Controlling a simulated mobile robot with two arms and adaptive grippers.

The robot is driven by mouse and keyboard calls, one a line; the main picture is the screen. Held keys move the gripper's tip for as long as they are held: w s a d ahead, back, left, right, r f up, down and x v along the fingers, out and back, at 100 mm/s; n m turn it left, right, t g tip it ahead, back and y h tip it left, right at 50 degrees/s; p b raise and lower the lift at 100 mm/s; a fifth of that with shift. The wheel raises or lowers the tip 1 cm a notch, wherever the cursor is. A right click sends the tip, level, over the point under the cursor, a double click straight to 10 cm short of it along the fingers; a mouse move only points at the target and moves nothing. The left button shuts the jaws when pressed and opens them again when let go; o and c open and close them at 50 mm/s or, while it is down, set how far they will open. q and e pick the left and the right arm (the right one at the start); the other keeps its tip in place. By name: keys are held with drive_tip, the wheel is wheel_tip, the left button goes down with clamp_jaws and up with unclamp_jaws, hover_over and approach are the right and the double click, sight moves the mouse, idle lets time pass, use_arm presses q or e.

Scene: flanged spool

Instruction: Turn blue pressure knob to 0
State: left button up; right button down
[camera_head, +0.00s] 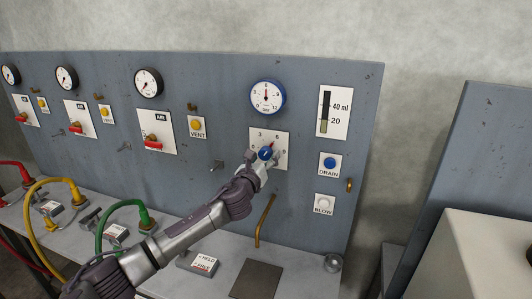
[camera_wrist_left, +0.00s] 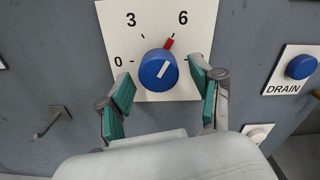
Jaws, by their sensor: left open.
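The blue pressure knob (camera_wrist_left: 158,71) sits on a white dial plate (camera_wrist_left: 200,28) marked 0, 3 and 6 in the left wrist view. In the head view the knob (camera_head: 265,153) shows just beyond my left gripper (camera_head: 266,160). In the left wrist view my left gripper (camera_wrist_left: 160,92) is open, with green-padded fingers apart on either side below the knob. I cannot tell if they touch it. My right gripper is not in view.
A blue-rimmed gauge (camera_head: 267,97) is above the dial plate, its needle near upright. The blue DRAIN button (camera_head: 330,163) and white BLOW button (camera_head: 325,203) are to the right. A brass tube (camera_head: 265,220) stands below.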

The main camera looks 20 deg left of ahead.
use_arm(q)
drive_tip(key=shift+w, duration=1.05)
drive_tip(key=c, duration=1.1)
drive_tip(key=shift+c, duration=0.2)
